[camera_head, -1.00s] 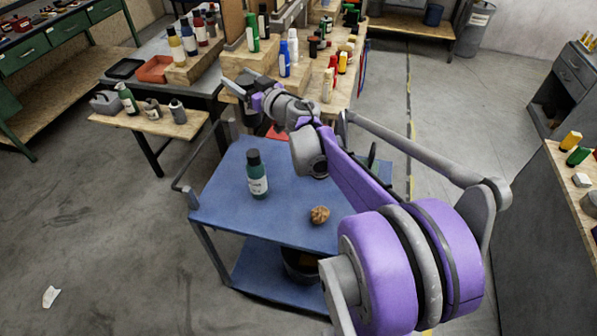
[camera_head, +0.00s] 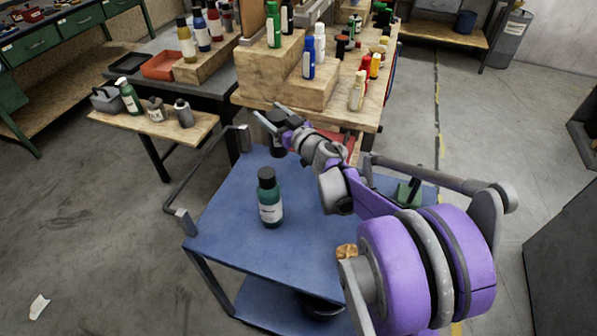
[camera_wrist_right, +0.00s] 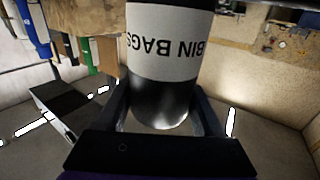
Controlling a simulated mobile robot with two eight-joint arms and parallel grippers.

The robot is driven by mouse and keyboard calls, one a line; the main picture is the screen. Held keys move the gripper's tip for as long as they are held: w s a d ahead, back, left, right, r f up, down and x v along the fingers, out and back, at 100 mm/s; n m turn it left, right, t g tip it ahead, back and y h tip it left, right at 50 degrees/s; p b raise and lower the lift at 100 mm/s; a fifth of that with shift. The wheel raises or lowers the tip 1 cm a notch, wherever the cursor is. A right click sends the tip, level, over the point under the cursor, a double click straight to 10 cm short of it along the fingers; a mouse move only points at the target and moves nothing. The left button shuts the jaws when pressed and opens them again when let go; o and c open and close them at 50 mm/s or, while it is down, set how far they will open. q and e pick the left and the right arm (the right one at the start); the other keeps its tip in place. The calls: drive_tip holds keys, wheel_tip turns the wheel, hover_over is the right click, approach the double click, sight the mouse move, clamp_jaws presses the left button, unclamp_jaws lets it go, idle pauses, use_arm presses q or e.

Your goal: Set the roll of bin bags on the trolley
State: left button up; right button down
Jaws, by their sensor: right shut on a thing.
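The roll of bin bags (camera_wrist_right: 162,45), dark with a white label reading "BIN BAGS", is between the fingers of my right gripper (camera_wrist_right: 160,118), which is shut on it. In the head view my right gripper (camera_head: 268,116) is near the far edge of the blue trolley (camera_head: 232,220). A dark shape just below the fingers may be the roll, but the arm and angle make this unclear. My left gripper is not in view.
A green bottle with a dark cap (camera_head: 269,198) stands on the trolley top. A small brown thing (camera_head: 346,251) shows by my arm, and a green item (camera_head: 408,193) sits at the right. The bench (camera_head: 340,112) behind holds several bottles. The trolley's left part is clear.

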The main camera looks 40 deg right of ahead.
wheel_tip(320, 180, down, 7)
drive_tip(key=shift+d+f+b, duration=0.1)
drive_tip(key=shift+b, duration=0.25)
drive_tip(key=shift+f, duration=0.15)
drive_tip(key=shift+c, duration=0.2)
unclamp_jaws()
drive_tip(key=shift+r, duration=0.3)
drive_tip(key=s, duration=1.2)
drive_tip(key=shift+a+f+b, duration=0.15)
drive_tip(key=shift+a+b, duration=0.3)
